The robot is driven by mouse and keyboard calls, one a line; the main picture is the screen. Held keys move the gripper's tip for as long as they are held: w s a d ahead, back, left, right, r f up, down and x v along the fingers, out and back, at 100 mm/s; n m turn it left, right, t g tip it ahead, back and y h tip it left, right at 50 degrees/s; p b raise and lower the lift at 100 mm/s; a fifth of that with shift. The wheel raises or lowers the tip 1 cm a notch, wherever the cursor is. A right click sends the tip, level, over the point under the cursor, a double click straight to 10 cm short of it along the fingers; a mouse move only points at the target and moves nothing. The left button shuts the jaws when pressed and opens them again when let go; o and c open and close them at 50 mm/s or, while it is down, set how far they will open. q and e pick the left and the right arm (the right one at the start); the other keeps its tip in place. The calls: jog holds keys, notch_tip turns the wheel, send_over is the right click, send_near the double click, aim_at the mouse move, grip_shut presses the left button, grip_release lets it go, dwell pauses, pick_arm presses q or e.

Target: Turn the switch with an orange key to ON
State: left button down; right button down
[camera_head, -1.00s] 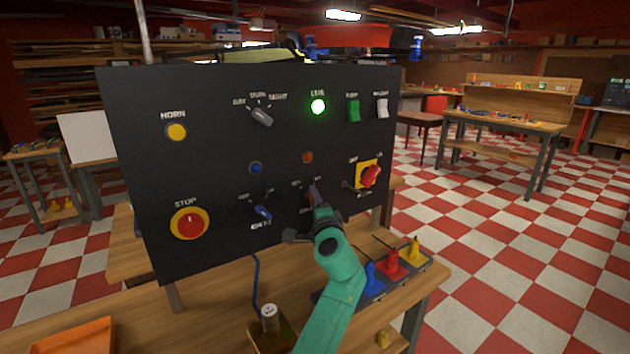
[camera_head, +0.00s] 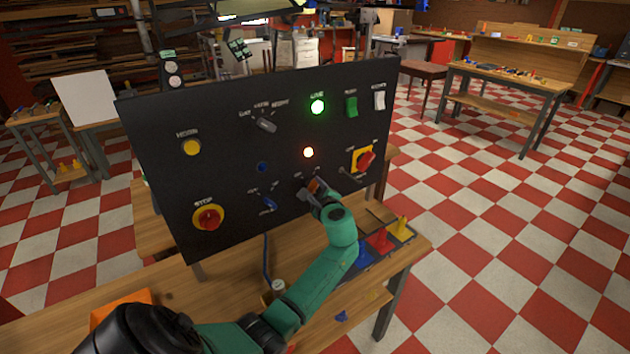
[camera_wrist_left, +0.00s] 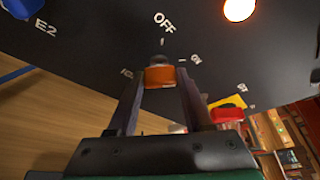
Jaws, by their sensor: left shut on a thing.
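The black control panel (camera_head: 225,165) stands upright on the wooden bench. My left gripper (camera_head: 315,188) is at the orange-key switch, low and right of centre on the panel. In the left wrist view the orange key (camera_wrist_left: 160,76) sits between the two fingers of the left gripper (camera_wrist_left: 162,88), which are shut on it. OFF is printed above the key there, with another label to its right that looks like ON. The gripper hides much of the switch in the head view. My right gripper is not in view.
A blue-key switch (camera_head: 269,204) is left of the gripper, and a red-and-yellow rotary switch (camera_head: 363,159) is to its right. Blue (camera_head: 364,254), red (camera_head: 380,241) and yellow (camera_head: 401,227) pieces stand in a tray below. A red STOP button (camera_head: 208,218) is at lower left.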

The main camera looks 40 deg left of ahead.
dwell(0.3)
pick_arm(q)
jog(key=shift+c, duration=1.6)
grip_release()
jog(key=b+v, duration=0.2)
jog(key=v, duration=1.2)
jog(key=shift+d, duration=0.25)
